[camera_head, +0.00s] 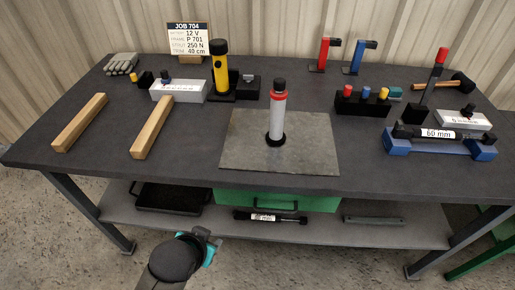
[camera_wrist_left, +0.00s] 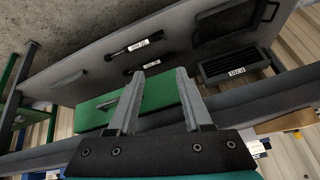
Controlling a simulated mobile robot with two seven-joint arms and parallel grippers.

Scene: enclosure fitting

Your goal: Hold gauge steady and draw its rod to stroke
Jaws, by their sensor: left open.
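A white upright cylinder (camera_head: 277,118) with a red collar and black knob stands on a black foot on the grey metal plate (camera_head: 240,155); it looks like the gauge. How far its rod is out is unclear. A black bar labelled 60 mm (camera_head: 408,131) lies on a blue cradle (camera_head: 484,151) at the table's right. My left gripper (camera_head: 207,236) is low in front of the table, well apart from the cylinder. In the left wrist view its two fingers (camera_wrist_left: 160,72) are spread and empty, facing the lower shelf. My right gripper is not in view.
Two wooden bars (camera_head: 80,122) lie at left. The lower shelf (camera_head: 385,233) holds a green box (camera_head: 225,196), black bars and a tray. The table's front edge lies between my left gripper and the cylinder.

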